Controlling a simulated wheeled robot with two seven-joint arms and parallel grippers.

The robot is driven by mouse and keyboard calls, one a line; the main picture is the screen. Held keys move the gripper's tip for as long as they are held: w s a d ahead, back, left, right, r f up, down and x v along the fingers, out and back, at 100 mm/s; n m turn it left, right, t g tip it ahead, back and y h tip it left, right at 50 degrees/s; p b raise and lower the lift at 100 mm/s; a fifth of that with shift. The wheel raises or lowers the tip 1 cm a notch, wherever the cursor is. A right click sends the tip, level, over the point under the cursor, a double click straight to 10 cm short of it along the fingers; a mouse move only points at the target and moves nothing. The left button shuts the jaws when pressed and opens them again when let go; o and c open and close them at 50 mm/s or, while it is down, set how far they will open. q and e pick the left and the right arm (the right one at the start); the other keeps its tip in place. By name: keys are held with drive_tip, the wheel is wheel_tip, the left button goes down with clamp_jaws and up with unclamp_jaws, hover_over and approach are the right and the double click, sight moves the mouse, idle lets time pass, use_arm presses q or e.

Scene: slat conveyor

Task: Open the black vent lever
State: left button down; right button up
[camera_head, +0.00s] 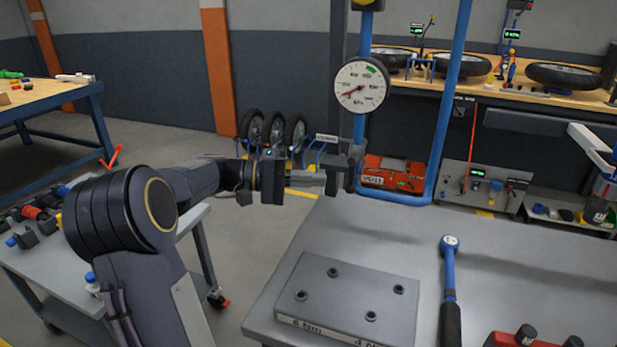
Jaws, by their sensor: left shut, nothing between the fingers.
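A black lever part with a small pale label (327,138) shows beside the left upright of the blue pipe frame (445,110), below the round white gauge (361,86). A dark fitting behind it joins the blue pipe. My left gripper (318,182) reaches in from the left just below the label, with its fingers shut and empty. Its fingertips lie close to the dark fitting; I cannot tell whether they touch it. The gauge's red needle points to the lower left. My right gripper is not in view.
A grey bench (400,240) holds a metal block with several holes (347,297), a blue-handled torque wrench (449,275) and a red item (520,340) at the lower right. A tool cart (60,255) stands at left.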

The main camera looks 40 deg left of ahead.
use_arm(q)
drive_tip(key=f+v, duration=0.1)
drive_tip(key=v, duration=0.8)
drive_tip(key=shift+s+a, duration=0.25)
drive_tip(key=shift+r, duration=0.15)
